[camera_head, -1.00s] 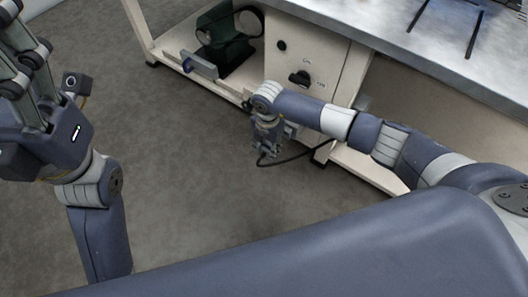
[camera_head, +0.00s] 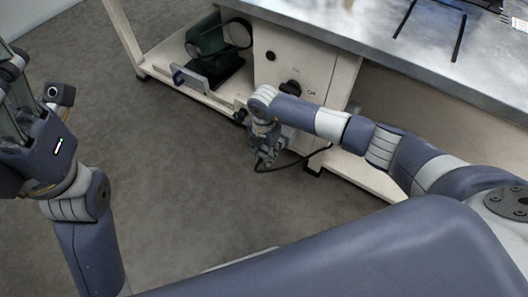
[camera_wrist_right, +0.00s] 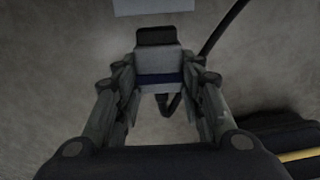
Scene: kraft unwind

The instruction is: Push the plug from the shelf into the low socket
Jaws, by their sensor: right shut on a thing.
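My right gripper (camera_head: 264,152) hangs low in front of the bench's cabinet, above the floor. In the right wrist view its fingers (camera_wrist_right: 160,100) are shut on the plug (camera_wrist_right: 158,62), a grey block with a dark end and a blue band. A black cable (camera_wrist_right: 220,32) runs from near the plug; it also shows in the head view (camera_head: 290,164). The plug itself is mostly hidden by the gripper in the head view. I cannot make out the low socket clearly. My left gripper (camera_head: 15,100) is raised at the left edge, partly cut off, its opening unclear.
The cabinet panel (camera_head: 275,75) has a dark knob (camera_head: 290,88) and a round black fitting (camera_head: 270,56). A lower shelf (camera_head: 160,68) holds a dark green object (camera_head: 212,45). The metal bench top (camera_head: 370,30) overhangs on the right. Bare floor (camera_head: 170,170) lies left of the gripper.

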